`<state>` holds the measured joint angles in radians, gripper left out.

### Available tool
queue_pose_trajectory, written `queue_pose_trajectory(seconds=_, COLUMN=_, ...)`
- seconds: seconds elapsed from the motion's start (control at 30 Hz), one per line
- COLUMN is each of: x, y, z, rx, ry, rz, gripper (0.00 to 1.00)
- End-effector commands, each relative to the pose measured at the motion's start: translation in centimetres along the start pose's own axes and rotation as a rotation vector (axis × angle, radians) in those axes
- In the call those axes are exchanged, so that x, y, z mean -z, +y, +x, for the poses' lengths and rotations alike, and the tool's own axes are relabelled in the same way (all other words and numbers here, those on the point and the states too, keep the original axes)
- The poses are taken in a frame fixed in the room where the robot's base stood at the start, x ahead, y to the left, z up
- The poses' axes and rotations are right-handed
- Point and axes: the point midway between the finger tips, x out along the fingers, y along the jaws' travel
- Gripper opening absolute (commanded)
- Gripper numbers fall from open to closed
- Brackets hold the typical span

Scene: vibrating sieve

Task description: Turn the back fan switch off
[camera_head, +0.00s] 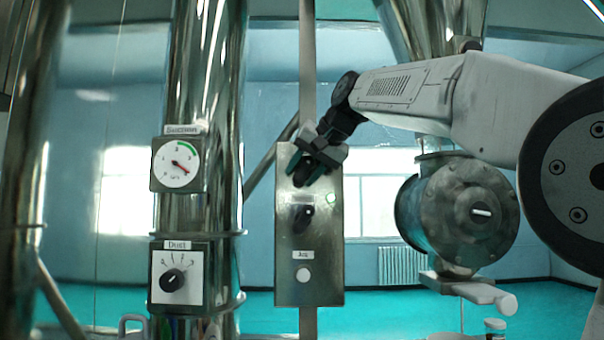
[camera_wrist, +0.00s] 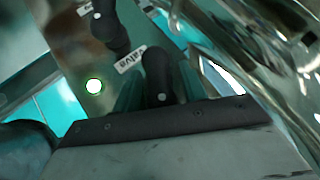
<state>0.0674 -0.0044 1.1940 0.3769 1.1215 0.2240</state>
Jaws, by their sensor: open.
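A metal switch panel (camera_head: 318,255) hangs on a post in the middle of the head view. It carries an upper black rotary switch (camera_head: 301,177) and a lower black rotary switch (camera_head: 303,217). No readable label marks either as the back fan switch in the head view. My gripper (camera_head: 307,170) is at the upper switch and partly hides it. In the wrist view, one black switch knob (camera_wrist: 159,72) lies between the two open teal fingers; contact is unclear. A second black switch (camera_wrist: 108,28) is farther up-left.
A lit green-rimmed lamp (camera_head: 331,198) and a white button (camera_head: 303,274) are on the panel. A gauge (camera_head: 178,165) and a dial box (camera_head: 176,279) are on the steel pipe to the left. A round metal valve housing (camera_head: 470,214) stands right, below my arm.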

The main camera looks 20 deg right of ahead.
Motion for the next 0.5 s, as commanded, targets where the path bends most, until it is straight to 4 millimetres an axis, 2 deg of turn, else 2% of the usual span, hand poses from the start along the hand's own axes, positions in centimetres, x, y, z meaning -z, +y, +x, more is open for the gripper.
queue_pose_trajectory(seconds=0.1, x=-0.05, y=-0.02, z=0.65, rx=0.0, ry=-0.001, rz=0.0, gripper=0.42)
queue_pose_trajectory(seconds=0.33, x=-0.05, y=-0.02, z=0.73, rx=0.0, ry=-0.001, rz=-0.001, gripper=0.42)
queue_pose_trajectory(seconds=0.37, x=-0.05, y=-0.02, z=0.73, rx=0.0, ry=-0.001, rz=-0.001, gripper=0.4)
queue_pose_trajectory(seconds=0.5, x=-0.05, y=-0.02, z=0.72, rx=0.0, ry=-0.001, rz=-0.001, gripper=0.01)
